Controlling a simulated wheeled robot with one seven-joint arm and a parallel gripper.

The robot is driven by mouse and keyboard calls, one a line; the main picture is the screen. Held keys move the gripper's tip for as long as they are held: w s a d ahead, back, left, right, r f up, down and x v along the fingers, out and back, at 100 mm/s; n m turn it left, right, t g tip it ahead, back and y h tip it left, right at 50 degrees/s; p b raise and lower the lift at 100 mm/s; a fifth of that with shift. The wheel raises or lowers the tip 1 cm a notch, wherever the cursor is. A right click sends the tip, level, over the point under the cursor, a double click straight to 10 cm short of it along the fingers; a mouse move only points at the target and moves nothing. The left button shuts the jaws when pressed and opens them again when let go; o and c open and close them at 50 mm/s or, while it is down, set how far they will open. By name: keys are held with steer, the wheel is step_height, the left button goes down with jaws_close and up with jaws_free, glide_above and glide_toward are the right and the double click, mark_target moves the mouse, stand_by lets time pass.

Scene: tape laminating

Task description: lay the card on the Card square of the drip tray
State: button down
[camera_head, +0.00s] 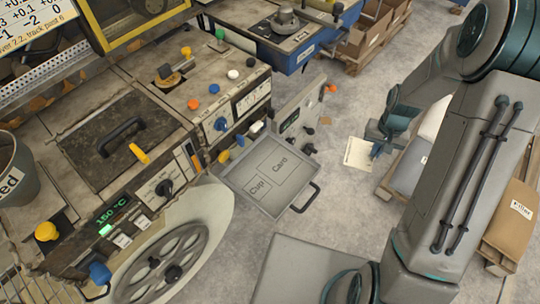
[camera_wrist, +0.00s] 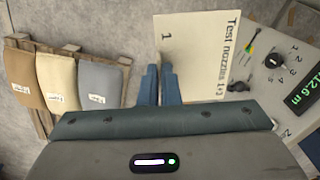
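The card, a cream sheet marked "Test nozzles 1+3" in the wrist view (camera_wrist: 205,55), also shows in the head view (camera_head: 357,153). My gripper (camera_head: 375,152) appears shut on one edge of the card, with its blue fingers (camera_wrist: 160,75) close together there. It holds the card in the air over the floor, to the right of the drip tray. The drip tray (camera_head: 299,195) is grey with a black handle and has outlined squares marked Cup and Card. The Card square (camera_head: 281,165) is bare. The fingertips are small in the head view.
A grey panel (camera_wrist: 284,75) with a display, knob and small tools stands beside the tray; it also shows in the head view (camera_head: 296,112). The machine with levers (camera_head: 150,115) is at left. Sacks on a pallet (camera_wrist: 60,75) lie on the floor. Space above the tray looks clear.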

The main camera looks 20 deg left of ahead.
steer(key=shift+m, duration=0.3)
steer(key=a+r, duration=0.1)
steer(key=s+a+r+b, duration=0.1)
steer(key=a, duration=0.1)
steer(key=shift+s+a+r, duration=0.2)
steer(key=shift+a, duration=0.1)
steer(key=s+a+r+m+b, duration=0.25)
steer(key=s+a+r, duration=0.2)
steer(key=s, duration=0.45)
steer(key=s+a+r+m+b, duration=0.1)
steer(key=s+a+r+b, duration=0.3)
steer(key=s, duration=0.4)
steer(key=p, duration=0.1)
glide_above(291, 172)
step_height(291, 172, down, 7)
steer(key=shift+s+f, duration=0.1)
steer(key=shift+f, duration=2.05)
